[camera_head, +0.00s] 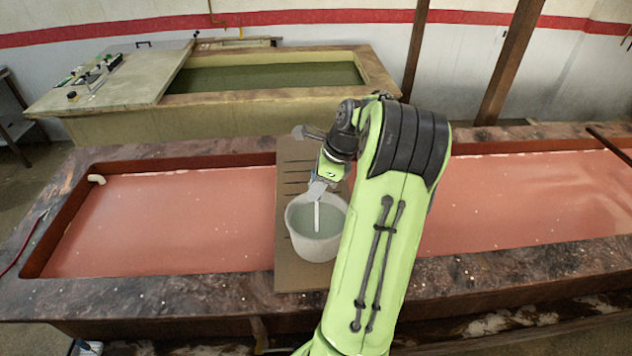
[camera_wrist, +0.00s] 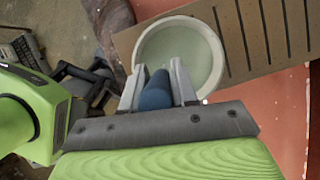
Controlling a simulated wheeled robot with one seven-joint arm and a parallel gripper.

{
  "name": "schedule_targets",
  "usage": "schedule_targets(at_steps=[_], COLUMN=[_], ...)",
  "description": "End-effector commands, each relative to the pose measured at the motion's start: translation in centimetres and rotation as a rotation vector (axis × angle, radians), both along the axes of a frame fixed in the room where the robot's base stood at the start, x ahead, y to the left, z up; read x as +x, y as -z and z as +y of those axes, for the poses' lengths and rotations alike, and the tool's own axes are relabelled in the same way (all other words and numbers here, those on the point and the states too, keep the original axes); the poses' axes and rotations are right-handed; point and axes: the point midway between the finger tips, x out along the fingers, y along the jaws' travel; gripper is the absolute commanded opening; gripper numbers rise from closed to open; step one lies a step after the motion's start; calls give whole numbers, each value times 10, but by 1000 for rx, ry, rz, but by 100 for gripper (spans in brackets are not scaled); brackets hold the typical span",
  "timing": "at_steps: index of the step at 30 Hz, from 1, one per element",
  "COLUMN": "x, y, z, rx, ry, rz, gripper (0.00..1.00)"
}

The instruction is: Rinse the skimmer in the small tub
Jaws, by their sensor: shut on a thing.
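The small tub (camera_head: 314,247) is a pale round bucket with greyish liquid, standing on a slotted brown board. Its pale rim also shows in the wrist view (camera_wrist: 216,62), beyond the fingers. My gripper (camera_head: 318,188) is above the tub, pointing down. In the wrist view my gripper (camera_wrist: 157,72) is shut on the blue handle of the skimmer (camera_wrist: 155,92). In the head view a thin pale shaft of the skimmer (camera_head: 317,216) hangs down into the tub. Its lower end is hidden in the tub, so I cannot tell its shape.
The slotted board (camera_head: 288,276) bridges a long trough (camera_head: 150,215) of reddish liquid with a dark stone rim. My arm covers part of the trough to the right. Behind stands a second basin (camera_head: 270,78) of dark green liquid. A post (camera_head: 510,60) rises at the back right.

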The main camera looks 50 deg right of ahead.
Motion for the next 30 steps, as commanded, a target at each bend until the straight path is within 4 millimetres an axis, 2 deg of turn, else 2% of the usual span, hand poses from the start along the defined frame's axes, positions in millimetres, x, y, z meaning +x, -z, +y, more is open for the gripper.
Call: schedule_targets(at_steps=[10, 21, 30], x=[0, 0, 0], y=[-2, -15, -1], z=[0, 0, 0], rx=[-1, -1, -1], ry=[-1, -1, -1], rz=[-1, -1, -2], gripper=[0, 0, 0])
